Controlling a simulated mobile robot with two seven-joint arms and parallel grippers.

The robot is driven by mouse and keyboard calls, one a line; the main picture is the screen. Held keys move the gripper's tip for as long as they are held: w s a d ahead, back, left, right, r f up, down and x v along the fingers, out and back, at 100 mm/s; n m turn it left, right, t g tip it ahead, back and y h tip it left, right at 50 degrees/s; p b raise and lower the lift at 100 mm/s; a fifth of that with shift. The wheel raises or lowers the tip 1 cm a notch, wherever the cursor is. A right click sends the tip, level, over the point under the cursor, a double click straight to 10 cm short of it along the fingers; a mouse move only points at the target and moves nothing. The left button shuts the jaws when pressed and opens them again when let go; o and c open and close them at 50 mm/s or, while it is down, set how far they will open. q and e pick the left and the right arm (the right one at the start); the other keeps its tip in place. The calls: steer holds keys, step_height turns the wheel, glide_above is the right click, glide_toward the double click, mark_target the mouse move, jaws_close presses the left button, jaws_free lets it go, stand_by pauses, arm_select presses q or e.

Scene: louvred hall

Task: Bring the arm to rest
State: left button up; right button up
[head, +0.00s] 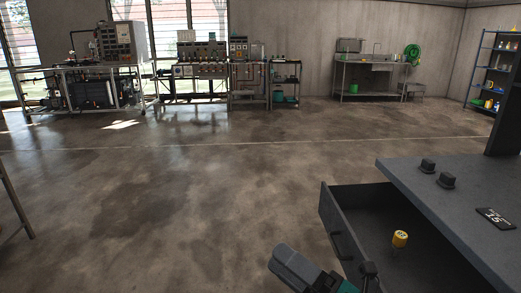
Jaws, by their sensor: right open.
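My right gripper (350,279) shows at the bottom edge of the head view, by the front of an open drawer (357,206). It is open, and I see nothing held in it. Part of it is cut off by the frame. A grey piece of my arm shows beside it on the left. My left gripper is not in view. A small yellow cylinder (400,238) is inside the drawer, apart from the gripper.
Benches with equipment (95,75), a sink table (368,75) and shelves (494,75) stand far back. The floor left of the drawer is open.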

steer(key=s+d+f+m+t+h+p, duration=0.1)
steer(key=d+f+m+t+h, duration=0.1)
steer(key=d+f+m+h, duration=0.65)
steer(key=d+f+m+t+h, duration=0.1)
steer(key=f+m+h, duration=0.35)
steer(key=m, duration=0.85)
steer(key=s+d+f+m+g+h, duration=0.3)
steer(key=s+d+f+m+g, duration=0.1)
steer(key=s+f+m, duration=0.5)
step_height(320, 180, down, 3)
steer(key=shift+s+r+g+p, duration=0.1)
steer(key=shift+s+g+p, duration=0.3)
steer(key=shift+p, duration=0.05)
